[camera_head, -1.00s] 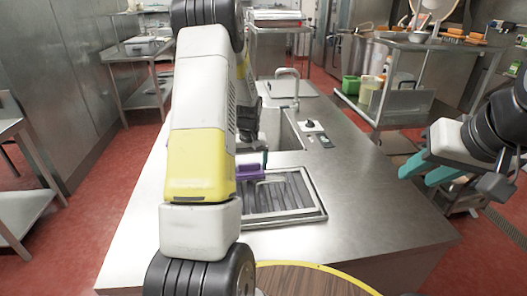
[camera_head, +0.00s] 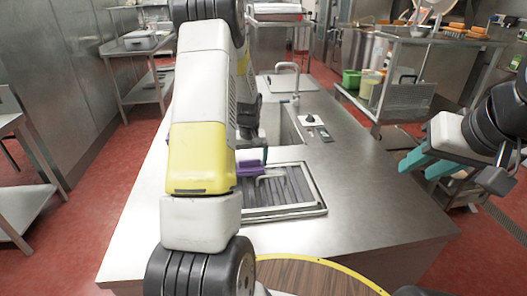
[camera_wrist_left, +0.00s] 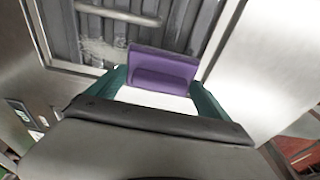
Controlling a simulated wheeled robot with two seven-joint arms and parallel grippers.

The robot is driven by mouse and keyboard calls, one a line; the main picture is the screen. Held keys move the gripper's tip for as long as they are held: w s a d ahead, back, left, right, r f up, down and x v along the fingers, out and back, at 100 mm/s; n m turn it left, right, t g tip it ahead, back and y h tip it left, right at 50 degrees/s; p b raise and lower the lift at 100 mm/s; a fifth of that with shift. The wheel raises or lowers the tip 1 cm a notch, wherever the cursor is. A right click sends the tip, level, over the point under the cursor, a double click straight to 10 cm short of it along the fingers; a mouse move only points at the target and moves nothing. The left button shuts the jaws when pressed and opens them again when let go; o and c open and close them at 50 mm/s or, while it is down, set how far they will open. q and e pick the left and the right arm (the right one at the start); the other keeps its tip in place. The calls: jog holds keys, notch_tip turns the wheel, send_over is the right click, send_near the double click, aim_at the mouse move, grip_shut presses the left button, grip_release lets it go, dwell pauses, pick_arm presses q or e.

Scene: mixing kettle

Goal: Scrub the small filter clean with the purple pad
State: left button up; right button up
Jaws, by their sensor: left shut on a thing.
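The small filter (camera_head: 322,208) is a metal frame with dark slats and a bar handle, lying flat on the steel counter. The purple pad (camera_head: 249,169) is at its far left part. My left gripper (camera_wrist_left: 160,88) is shut on the purple pad, with one teal finger at each end. In the left wrist view, the pad (camera_wrist_left: 163,66) is over the slats near the frame's edge; contact is unclear. A pale, scratchy smudge (camera_wrist_left: 110,50) shows on the filter beside it. My left arm hides the filter's left side in the head view. My right gripper (camera_head: 415,168) is open and empty, right of the counter.
A sink with a faucet (camera_head: 295,85) is behind the filter. The counter (camera_head: 375,190) is clear to the right. A round wooden top with a yellow rim (camera_head: 325,262) is in front.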

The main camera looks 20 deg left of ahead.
pick_arm(q)
jog(key=shift+f, duration=0.8)
